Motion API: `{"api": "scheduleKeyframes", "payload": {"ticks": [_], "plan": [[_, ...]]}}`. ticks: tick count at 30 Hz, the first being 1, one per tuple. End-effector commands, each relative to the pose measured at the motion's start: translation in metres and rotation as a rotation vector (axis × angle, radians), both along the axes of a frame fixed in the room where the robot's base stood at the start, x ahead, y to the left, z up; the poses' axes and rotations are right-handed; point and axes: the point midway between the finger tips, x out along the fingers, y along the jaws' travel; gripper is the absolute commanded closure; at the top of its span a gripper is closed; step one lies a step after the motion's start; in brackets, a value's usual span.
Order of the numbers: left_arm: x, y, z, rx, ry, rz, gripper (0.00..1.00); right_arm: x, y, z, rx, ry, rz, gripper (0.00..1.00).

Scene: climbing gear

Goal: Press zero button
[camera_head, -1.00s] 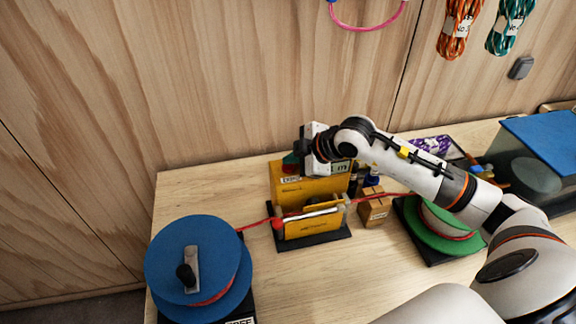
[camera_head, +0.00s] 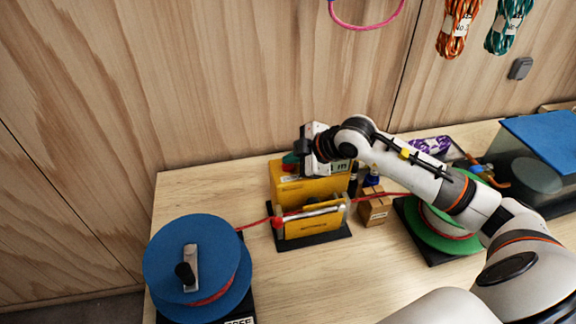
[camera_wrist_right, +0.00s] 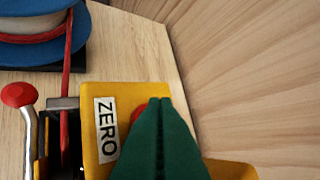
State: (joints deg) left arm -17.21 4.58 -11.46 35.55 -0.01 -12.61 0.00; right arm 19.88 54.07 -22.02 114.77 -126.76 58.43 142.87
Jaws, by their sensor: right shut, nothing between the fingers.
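The yellow counter box (camera_head: 306,190) stands on the table in the head view, partly behind my right arm. In the right wrist view, its yellow top (camera_wrist_right: 95,160) carries a white label reading ZERO (camera_wrist_right: 107,130). A red button (camera_wrist_right: 138,112) shows beside the label, mostly hidden behind the green fingers. My right gripper (camera_wrist_right: 160,101) is shut and empty, with its tips over the button; whether they touch it I cannot tell. In the head view, the right gripper (camera_head: 291,159) is at the box's top. My left gripper is out of view.
A red rope (camera_head: 255,222) runs from the blue reel (camera_head: 188,262) through the box toward the green reel (camera_head: 430,240). A red-knobbed lever (camera_wrist_right: 18,95) is beside the box. A small cardboard box (camera_head: 374,207) stands to the right.

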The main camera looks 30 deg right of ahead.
Motion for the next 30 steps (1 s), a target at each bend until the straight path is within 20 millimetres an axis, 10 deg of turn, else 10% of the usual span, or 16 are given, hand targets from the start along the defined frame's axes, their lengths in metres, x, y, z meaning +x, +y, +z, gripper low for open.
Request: {"api": "scheduleKeyframes", "payload": {"ticks": [30], "plan": [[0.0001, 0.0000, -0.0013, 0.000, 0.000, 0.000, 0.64, -0.0034, 0.0002, -0.0133, -0.003, 0.041, 0.003, 1.00]]}}
